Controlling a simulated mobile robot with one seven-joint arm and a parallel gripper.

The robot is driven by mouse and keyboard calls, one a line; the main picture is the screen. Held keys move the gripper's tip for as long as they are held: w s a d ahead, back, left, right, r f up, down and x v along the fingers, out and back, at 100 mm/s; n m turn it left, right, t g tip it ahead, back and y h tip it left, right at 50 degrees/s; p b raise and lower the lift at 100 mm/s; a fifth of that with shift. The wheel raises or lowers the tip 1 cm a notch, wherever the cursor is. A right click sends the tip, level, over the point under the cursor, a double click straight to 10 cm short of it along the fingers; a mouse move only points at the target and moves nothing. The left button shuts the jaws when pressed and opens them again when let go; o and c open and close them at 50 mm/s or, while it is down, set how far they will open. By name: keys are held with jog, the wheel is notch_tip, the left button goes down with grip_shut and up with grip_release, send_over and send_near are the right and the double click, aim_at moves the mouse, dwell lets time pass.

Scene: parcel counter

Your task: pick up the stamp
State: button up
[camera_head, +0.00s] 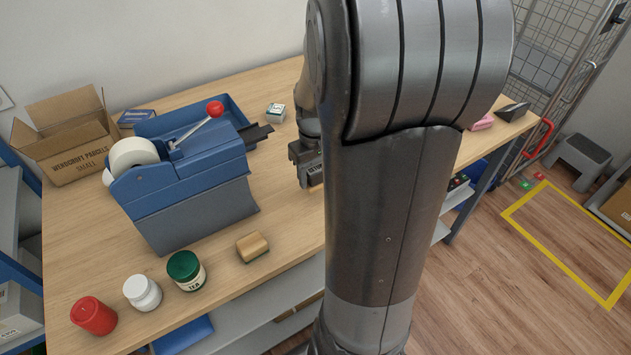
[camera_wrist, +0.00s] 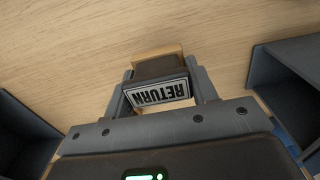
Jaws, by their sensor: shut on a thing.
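The stamp (camera_wrist: 158,86) is a dark block with a white "RETURN" label and a light wooden part at its far side. My gripper (camera_wrist: 160,98) is shut on it in the wrist view, with one finger on each side of the block. In the head view my gripper (camera_head: 312,172) is over the counter, beside my arm, which hides much of it. Only a bit of light wood shows below the fingers there. I cannot tell for sure whether the stamp touches the counter.
The blue tape dispenser (camera_head: 190,180) stands left of my gripper, before a blue tray (camera_head: 233,108). A sponge (camera_head: 252,247), a tea jar (camera_head: 187,271), a white jar (camera_head: 142,293) and a red jar (camera_head: 94,316) line the front edge. An open carton (camera_head: 70,150) stands at left.

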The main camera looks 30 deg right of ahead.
jog(key=s+d+r, duration=0.7)
jog(key=s, duration=0.2)
notch_tip(320, 180, up, 9)
jog(key=w+d+r+m, duration=0.2)
jog(key=d+m, duration=0.7)
jog(key=d, duration=0.2)
jog(key=w+d+r+m, duration=0.2)
jog(key=d+r+m, duration=0.1)
jog(key=d+m, duration=0.65)
jog(key=s+d+f+m, duration=0.2)
jog(key=s+d+m, duration=0.1)
jog(key=d+m, duration=0.55)
jog(key=s+d+f+m, duration=0.2)
jog(key=s+d+m, duration=0.3)
jog(key=d, duration=0.6)
jog(key=s+d+f+m, duration=0.2)
jog(key=d+m, duration=0.7)
jog(key=shift+n, duration=0.3)
jog(key=w+f, duration=1.1)
jog(key=shift+w+d+f, duration=0.3)
jog(key=shift+d, duration=0.1)
jog(key=shift+f, duration=2.05)
